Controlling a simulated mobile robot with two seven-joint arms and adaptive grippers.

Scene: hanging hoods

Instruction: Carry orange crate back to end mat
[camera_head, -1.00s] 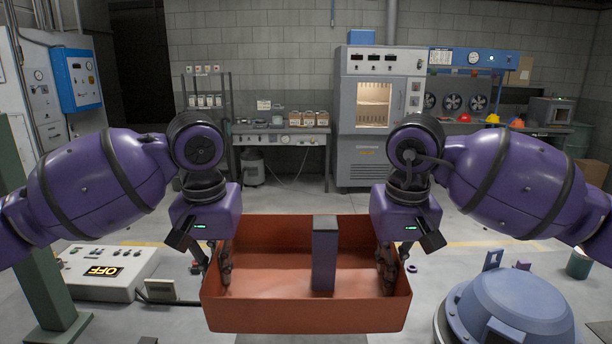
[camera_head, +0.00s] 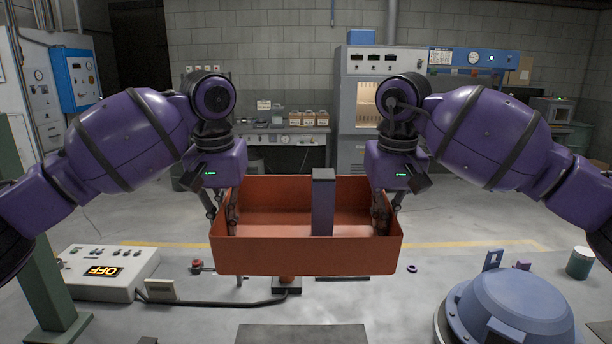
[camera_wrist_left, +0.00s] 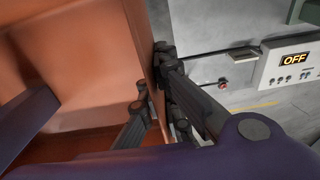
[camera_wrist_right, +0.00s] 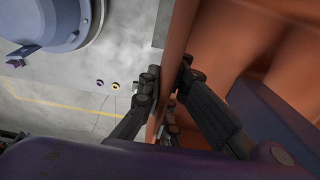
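The orange crate (camera_head: 270,257) hangs level between my two grippers, raised above the bench top in the head view. It holds an upright dark purple block (camera_head: 323,205). My left gripper (camera_head: 222,212) is shut on the crate's left wall; the left wrist view shows one finger inside and one outside that wall (camera_wrist_left: 145,50). My right gripper (camera_head: 388,212) is shut on the right wall, and the right wrist view shows its fingers on both sides of it (camera_wrist_right: 178,55). A dark grey mat (camera_head: 300,335) shows at the bottom edge of the head view; I cannot tell if it is the end mat.
A white control box (camera_head: 105,272) reading OFF stands at the left, with a cable running right. A blue-grey domed housing (camera_head: 512,305) stands at the right. The surface below the crate's front is mostly clear.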

